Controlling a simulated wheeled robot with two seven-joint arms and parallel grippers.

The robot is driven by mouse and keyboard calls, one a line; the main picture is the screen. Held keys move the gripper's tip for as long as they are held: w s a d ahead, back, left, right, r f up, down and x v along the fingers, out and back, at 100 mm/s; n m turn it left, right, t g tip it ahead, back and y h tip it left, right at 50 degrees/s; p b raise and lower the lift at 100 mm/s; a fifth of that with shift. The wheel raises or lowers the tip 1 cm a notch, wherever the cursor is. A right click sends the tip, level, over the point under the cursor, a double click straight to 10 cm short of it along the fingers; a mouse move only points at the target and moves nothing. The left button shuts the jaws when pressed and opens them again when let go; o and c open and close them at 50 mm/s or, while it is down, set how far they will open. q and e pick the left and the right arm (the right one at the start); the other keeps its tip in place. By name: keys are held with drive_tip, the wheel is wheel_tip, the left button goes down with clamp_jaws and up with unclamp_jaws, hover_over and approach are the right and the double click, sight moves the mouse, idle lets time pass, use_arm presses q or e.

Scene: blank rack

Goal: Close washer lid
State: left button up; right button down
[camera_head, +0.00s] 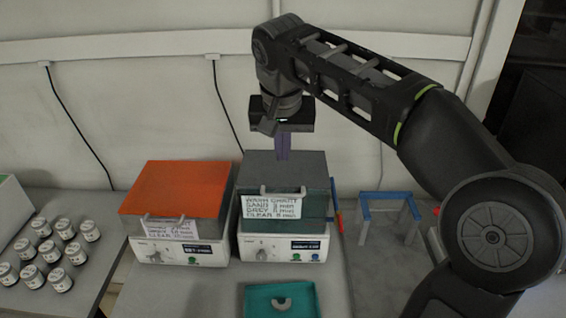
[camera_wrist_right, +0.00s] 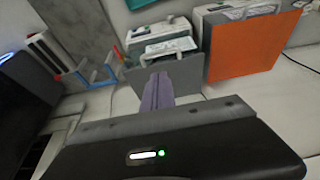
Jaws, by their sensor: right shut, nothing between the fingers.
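The washer with the grey lid (camera_head: 300,168) stands in the middle of the head view, above a teal tub (camera_head: 314,211) and a white control base (camera_head: 262,247). The lid looks nearly flat over the tub; I cannot tell if it is fully seated. In the right wrist view the lid (camera_wrist_right: 133,88) shows beyond my fingers. My right gripper (camera_head: 283,156) is shut and empty, pointing down at the lid's rear; contact is unclear. It also shows in the right wrist view (camera_wrist_right: 159,78). My left gripper is not in view.
An orange-lidded machine (camera_head: 180,188) stands left of the washer, and a blue-topped rack (camera_head: 390,195) stands right. A teal tray (camera_head: 262,300) lies in front. Several small jars (camera_head: 58,278) stand at far left. The wall (camera_head: 150,100) is close behind.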

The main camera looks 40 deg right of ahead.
drive_tip(key=b+x, duration=0.3)
drive_tip(key=x, duration=1)
drive_tip(key=shift+s+a, duration=0.25)
drive_tip(key=shift+s, duration=0.1)
drive_tip(key=shift+f, duration=0.2)
drive_tip(key=f+b, duration=0.1)
drive_tip(key=b, duration=0.1)
drive_tip(key=f+b, duration=0.1)
drive_tip(key=b, duration=0.1)
drive_tip(key=t+h+b, duration=0.1)
drive_tip(key=b, duration=0.1)
drive_tip(key=shift+s+a+f, duration=0.2)
drive_tip(key=shift+s+f, duration=0.05)
drive_tip(key=shift+f, duration=0.15)
